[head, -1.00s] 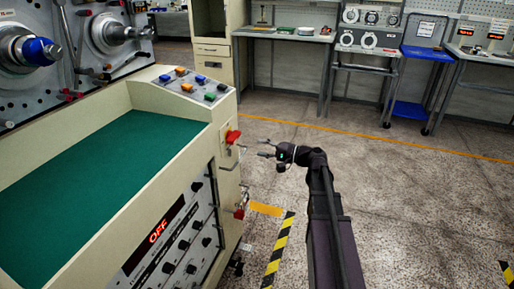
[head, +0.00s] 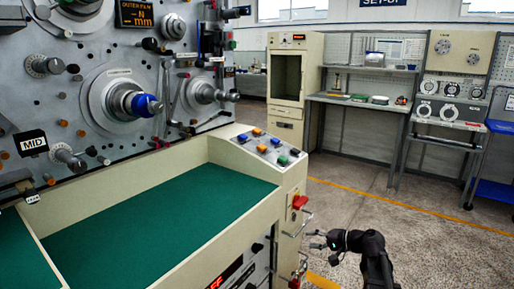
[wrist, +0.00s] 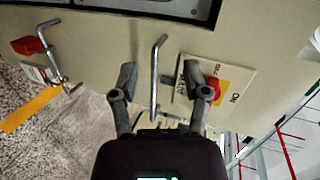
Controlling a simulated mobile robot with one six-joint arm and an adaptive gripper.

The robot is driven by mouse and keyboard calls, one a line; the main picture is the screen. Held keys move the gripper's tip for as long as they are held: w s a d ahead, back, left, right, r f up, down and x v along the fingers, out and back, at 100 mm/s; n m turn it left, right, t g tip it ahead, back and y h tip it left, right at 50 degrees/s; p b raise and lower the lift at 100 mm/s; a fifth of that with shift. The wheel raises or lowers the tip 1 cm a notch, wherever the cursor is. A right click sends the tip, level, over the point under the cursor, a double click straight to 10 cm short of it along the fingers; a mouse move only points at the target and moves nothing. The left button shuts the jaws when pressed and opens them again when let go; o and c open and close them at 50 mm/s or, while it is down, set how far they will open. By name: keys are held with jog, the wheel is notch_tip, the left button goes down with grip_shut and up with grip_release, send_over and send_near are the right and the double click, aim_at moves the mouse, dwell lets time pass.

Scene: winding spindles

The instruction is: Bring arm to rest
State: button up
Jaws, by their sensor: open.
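My gripper (head: 314,239) is at the lower right of centre in the head view, close to the end panel of the beige winding machine (head: 295,180). In the wrist view its two fingers (wrist: 163,84) are spread apart with nothing held between them. A metal handle (wrist: 155,75) on the panel shows between the fingertips; I cannot tell if they touch it. A red switch (wrist: 207,92) on a yellow and white plate lies by the right finger. This red switch also shows in the head view (head: 299,202).
A second red knob with a metal handle (wrist: 27,46) is at the wrist view's left. The machine has a green work surface (head: 150,230) and a grey spindle panel (head: 80,110). Workbenches (head: 365,105) stand behind. Open floor (head: 440,240) lies right of my arm.

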jog(key=s+a+f+n+g+h, duration=0.2)
jog(key=s+f+n+g+h, duration=0.4)
jog(key=s+f+h, duration=0.9)
notch_tip(320, 180, up, 31)
jog(key=s+m+g+y+p, duration=0.1)
jog(key=y+p, duration=0.1)
jog(key=p, duration=2.6)
jog(key=shift+s+p, duration=0.25)
jog(key=shift+p, duration=0.05)
jog(key=shift+f, duration=0.1)
